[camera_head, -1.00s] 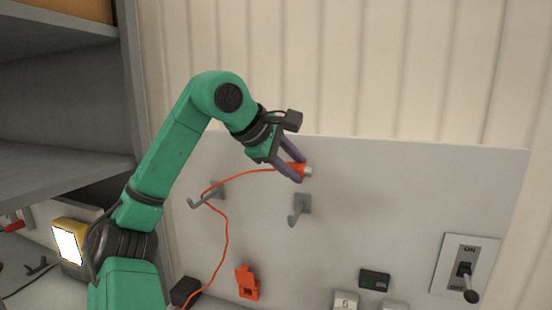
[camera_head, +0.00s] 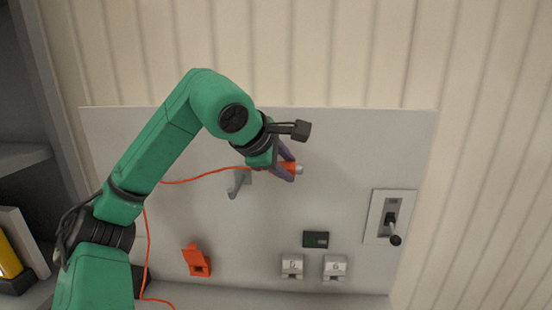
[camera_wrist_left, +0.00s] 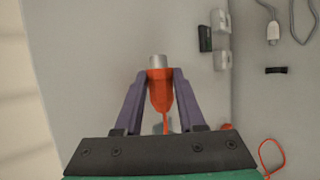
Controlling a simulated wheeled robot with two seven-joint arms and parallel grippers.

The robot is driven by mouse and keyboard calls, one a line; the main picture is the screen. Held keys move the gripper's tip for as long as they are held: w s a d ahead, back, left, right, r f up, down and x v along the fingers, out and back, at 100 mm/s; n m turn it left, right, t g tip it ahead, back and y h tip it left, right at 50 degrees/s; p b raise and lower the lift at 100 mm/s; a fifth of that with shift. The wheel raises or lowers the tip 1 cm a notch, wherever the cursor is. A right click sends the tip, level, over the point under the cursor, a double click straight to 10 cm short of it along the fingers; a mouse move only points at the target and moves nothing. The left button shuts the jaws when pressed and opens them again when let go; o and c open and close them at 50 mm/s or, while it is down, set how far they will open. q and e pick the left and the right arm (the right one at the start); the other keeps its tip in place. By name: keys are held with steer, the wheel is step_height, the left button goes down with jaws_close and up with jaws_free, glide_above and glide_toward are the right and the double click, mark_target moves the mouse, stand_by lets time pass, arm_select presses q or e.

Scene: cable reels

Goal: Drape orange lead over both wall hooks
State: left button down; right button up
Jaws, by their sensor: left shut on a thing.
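My left gripper (camera_head: 288,168) is shut on the orange lead's plug (camera_head: 294,169), whose metal tip points right. The left wrist view shows the plug (camera_wrist_left: 160,92) between both fingers. The orange lead (camera_head: 195,177) runs left from the gripper, passes behind my arm and hangs down to the surface below. The right wall hook (camera_head: 236,184) is left of and slightly below the gripper. The lead crosses near its top; I cannot tell whether it touches it. The other hook is hidden behind my arm. My right gripper is not in view.
The grey wall panel (camera_head: 340,150) also carries an orange clip-like part (camera_head: 196,260), a dark green box (camera_head: 315,239), light grey blocks (camera_head: 292,266) and a lever switch (camera_head: 391,218). Shelving (camera_head: 20,158) stands at the left.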

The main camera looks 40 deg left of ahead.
arm_select(q)
step_height(320, 180, down, 18)
steer(key=b, duration=1.4)
steer(key=shift+r, duration=0.25)
steer(key=shift+w+r, duration=0.1)
steer(key=shift+c, duration=2.1)
jaws_free()
steer(key=shift+o, duration=0.3)
steer(key=o, duration=0.4)
steer(key=shift+c, duration=0.2)
steer(key=shift+d, duration=0.1)
